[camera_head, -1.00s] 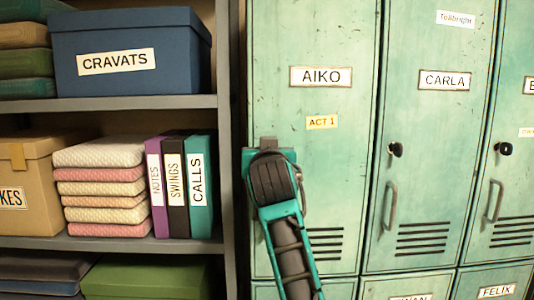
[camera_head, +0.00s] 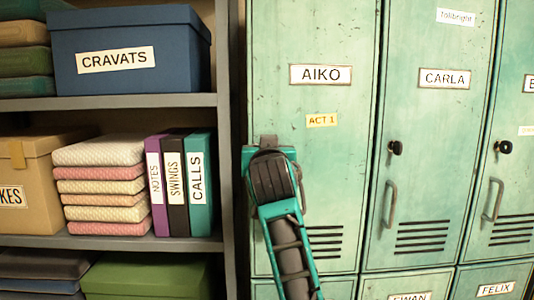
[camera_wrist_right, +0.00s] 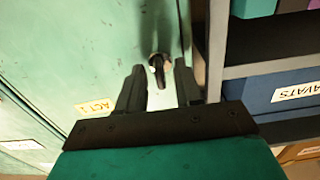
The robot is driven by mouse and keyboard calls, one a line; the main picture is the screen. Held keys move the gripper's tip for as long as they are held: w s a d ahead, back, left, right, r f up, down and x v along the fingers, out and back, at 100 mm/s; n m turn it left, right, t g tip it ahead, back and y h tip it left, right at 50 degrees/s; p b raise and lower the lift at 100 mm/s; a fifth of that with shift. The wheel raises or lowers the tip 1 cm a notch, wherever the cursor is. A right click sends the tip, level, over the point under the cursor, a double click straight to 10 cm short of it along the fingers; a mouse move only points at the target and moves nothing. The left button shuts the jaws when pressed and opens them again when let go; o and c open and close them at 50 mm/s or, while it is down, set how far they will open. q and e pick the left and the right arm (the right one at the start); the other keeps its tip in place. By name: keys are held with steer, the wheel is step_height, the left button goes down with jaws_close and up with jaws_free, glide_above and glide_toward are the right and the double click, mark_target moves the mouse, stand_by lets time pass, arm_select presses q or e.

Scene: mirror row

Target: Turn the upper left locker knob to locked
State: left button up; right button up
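The upper left locker (camera_head: 310,40) is green and carries the name AIKO and a yellow ACT 1 label (camera_head: 322,121). My right gripper (camera_head: 268,142) is at this locker's left edge and hides its knob in the head view. Whether the fingertips reach past the lever is hard to tell. My left gripper is not in view.
Shelves (camera_head: 110,103) with a blue box (camera_head: 180,50), binders (camera_head: 172,185) and folded cloths stand close on the left. The CARLA locker (camera_head: 430,40), with its own knob (camera_head: 394,148) and handle (camera_head: 389,205), is to the right. Vent slots are below.

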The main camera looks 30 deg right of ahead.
steer(key=v, duration=1.3)
steer(key=shift+b, duration=0.35)
steer(key=w+a+f+n+y, duration=0.2)
steer(key=a+f+n+y, duration=0.15)
steer(key=f, duration=0.75)
steer(key=w+a+f+n+y, duration=0.2)
steer(key=f+n+y, duration=0.15)
steer(key=f, duration=0.85)
steer(key=s+a+f+g+y, duration=0.1)
steer(key=s+f, duration=0.5)
steer(key=f, duration=0.3)
steer(key=s+a+f+n+g+y, duration=0.1)
steer(key=s+a+f+g+y, duration=0.1)
steer(key=s+f, duration=0.4)
steer(key=s+a+f+n+g+y, duration=0.1)
steer(key=s+f, duration=0.5)
steer(key=f, duration=0.6)
steer(key=shift+s+a+f+y, duration=0.15)
steer(key=shift+a+y, duration=0.15)
steer(key=shift+a, duration=0.25)
